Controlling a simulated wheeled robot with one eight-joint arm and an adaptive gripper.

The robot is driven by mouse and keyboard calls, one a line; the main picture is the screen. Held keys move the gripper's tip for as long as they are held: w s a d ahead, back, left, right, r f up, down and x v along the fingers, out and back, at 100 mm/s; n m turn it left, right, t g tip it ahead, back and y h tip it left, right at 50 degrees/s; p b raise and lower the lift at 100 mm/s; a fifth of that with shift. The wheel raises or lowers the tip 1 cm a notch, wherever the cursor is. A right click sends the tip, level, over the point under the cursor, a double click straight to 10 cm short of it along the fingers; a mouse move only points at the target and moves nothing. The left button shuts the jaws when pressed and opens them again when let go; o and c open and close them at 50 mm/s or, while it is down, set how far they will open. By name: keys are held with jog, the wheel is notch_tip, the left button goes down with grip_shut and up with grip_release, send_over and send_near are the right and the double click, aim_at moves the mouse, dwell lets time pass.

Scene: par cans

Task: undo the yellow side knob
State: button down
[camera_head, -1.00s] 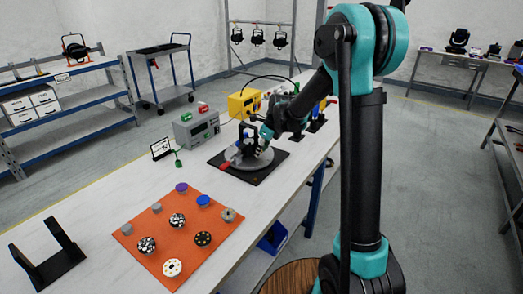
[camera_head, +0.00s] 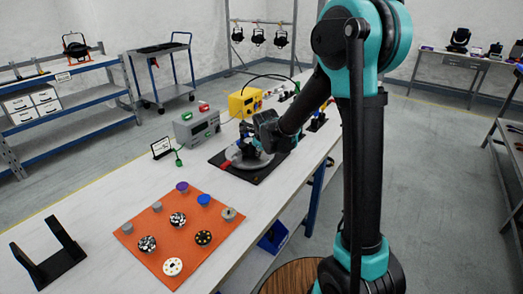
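A small black par can in its bracket (camera_head: 247,150) stands on a round grey turntable (camera_head: 237,163) on a black base plate (camera_head: 256,178). My gripper (camera_head: 252,142) is at the par can's upper right side, and my wrist partly covers the can. The fingers are too small and too much hidden to tell whether they are open, shut or touching anything. I cannot make out the yellow side knob; it may be behind my wrist.
An orange mat (camera_head: 148,219) with several round parts lies at the bench's near end, beside a black bracket (camera_head: 50,255). A grey instrument box (camera_head: 196,127) and a yellow box (camera_head: 245,103) stand behind the turntable. A red handle (camera_head: 226,164) sits at the turntable's left.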

jog(key=c, duration=1.2)
grip_release()
